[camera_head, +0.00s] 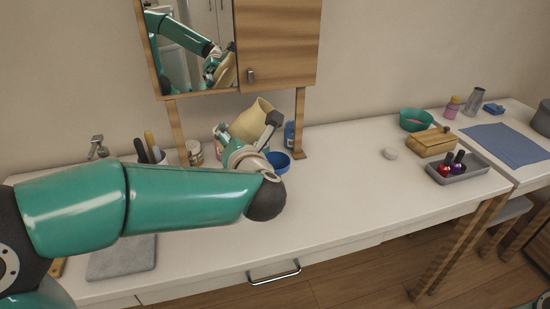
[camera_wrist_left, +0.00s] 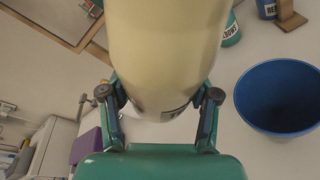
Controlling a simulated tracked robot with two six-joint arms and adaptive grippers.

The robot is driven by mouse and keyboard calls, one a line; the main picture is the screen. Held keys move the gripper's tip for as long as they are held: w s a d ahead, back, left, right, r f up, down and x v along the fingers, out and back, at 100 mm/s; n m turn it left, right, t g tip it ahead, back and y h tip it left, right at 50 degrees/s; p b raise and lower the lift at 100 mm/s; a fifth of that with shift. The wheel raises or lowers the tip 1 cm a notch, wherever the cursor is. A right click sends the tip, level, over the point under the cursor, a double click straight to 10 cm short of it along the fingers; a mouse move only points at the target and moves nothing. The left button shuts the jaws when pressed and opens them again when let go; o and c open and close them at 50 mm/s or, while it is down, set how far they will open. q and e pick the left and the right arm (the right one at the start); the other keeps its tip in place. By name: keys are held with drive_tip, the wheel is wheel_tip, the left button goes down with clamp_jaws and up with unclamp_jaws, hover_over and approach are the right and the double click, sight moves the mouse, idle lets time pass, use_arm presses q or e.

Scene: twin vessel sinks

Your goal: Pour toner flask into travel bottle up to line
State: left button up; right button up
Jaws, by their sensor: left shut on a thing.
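A cream-coloured cylinder (camera_head: 255,118), which looks like the toner flask, is held tilted above the counter. My left gripper (camera_head: 262,137) is shut on it. In the left wrist view the flask (camera_wrist_left: 165,45) fills the upper middle between the two fingers of my left gripper (camera_wrist_left: 160,95), with part of a dark label showing at its lower end. A blue bowl (camera_head: 281,163) stands on the counter just below and right of the gripper; it also shows in the left wrist view (camera_wrist_left: 280,97). I cannot make out the travel bottle or its line. My right gripper is out of view.
Behind the gripper stand a blue bottle (camera_head: 289,135) and a jar (camera_head: 195,152). The counter's middle front is clear.

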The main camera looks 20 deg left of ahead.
use_arm(q)
drive_tip(key=shift+r+p, duration=0.1)
drive_tip(key=shift+p, duration=0.2)
idle(0.7)
drive_tip(key=shift+a+f+m+y+b, duration=0.25)
drive_tip(key=shift+f+m, duration=0.2)
drive_tip(key=shift+f, duration=0.35)
drive_tip(key=shift+a+f+m+y+b, duration=0.1)
drive_tip(key=shift+f+m+y+b, duration=0.3)
drive_tip(key=shift+f, duration=0.35)
idle(1.0)
drive_tip(key=shift+s+a+m+t+y+p, duration=0.1)
drive_tip(key=shift+a+m+t+y+p, duration=0.25)
drive_tip(key=shift+m+p, duration=0.55)
idle(1.5)
drive_tip(key=shift+r+m+p, duration=0.35)
drive_tip(key=shift+r+p, duration=0.2)
drive_tip(key=shift+p, duration=0.55)
idle(1.0)
